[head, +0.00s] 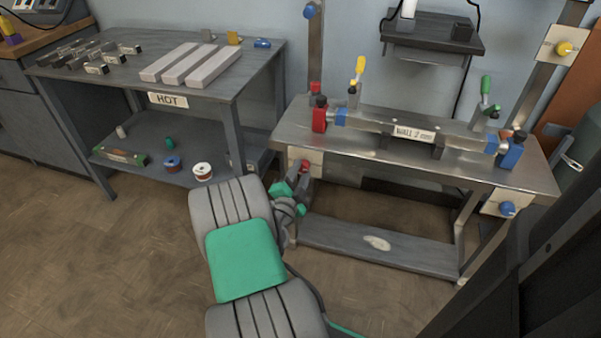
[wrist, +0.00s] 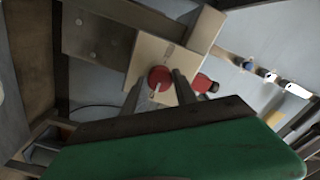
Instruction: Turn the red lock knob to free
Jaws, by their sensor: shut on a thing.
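The red lock knob (head: 304,166) sits on a pale plate at the left front leg of the metal bench. In the wrist view the knob (wrist: 160,77) is a round red disc with a light pointer mark, on a cream plate (wrist: 148,52). My gripper (head: 300,178) reaches the knob from the front left, below the bench top. In the wrist view its two dark fingers (wrist: 156,88) stand on either side of the knob and are shut on it. The exact finger contact is small and partly hidden in the head view.
The bench top (head: 460,172) carries a tube labelled WALL 2 mm between red (head: 319,118) and blue (head: 511,153) end blocks. Blue (head: 507,209) and yellow (head: 564,48) knobs sit on other plates. A table marked HOT (head: 168,99) stands at left. The floor in front is clear.

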